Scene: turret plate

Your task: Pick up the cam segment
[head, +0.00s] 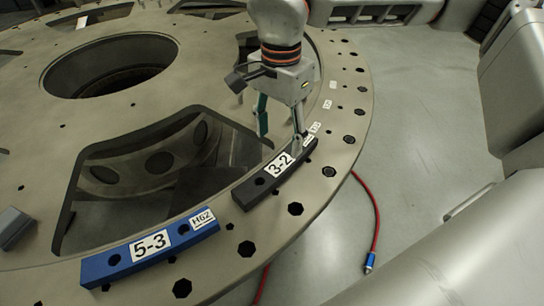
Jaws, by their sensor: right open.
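A dark curved cam segment (262,186) with a white label reading 3-2 lies on the turret plate (325,165) near its rim. A blue curved segment (122,260) labelled 5-3 and H62 lies on the plate to its lower left. My right gripper (281,140) is open and points down at the far end of the dark segment. Its right finger overlaps that end in the picture; its left finger is apart from it, to the left. Whether the right finger touches the segment I cannot tell. My left gripper is not in view.
The plate has a large opening (150,175) beside the segments and a round hole (105,68) farther back. Several bolt holes line the rim. A red hose (374,205) with a blue end lies on the floor at right. A grey block (12,228) is at the left edge.

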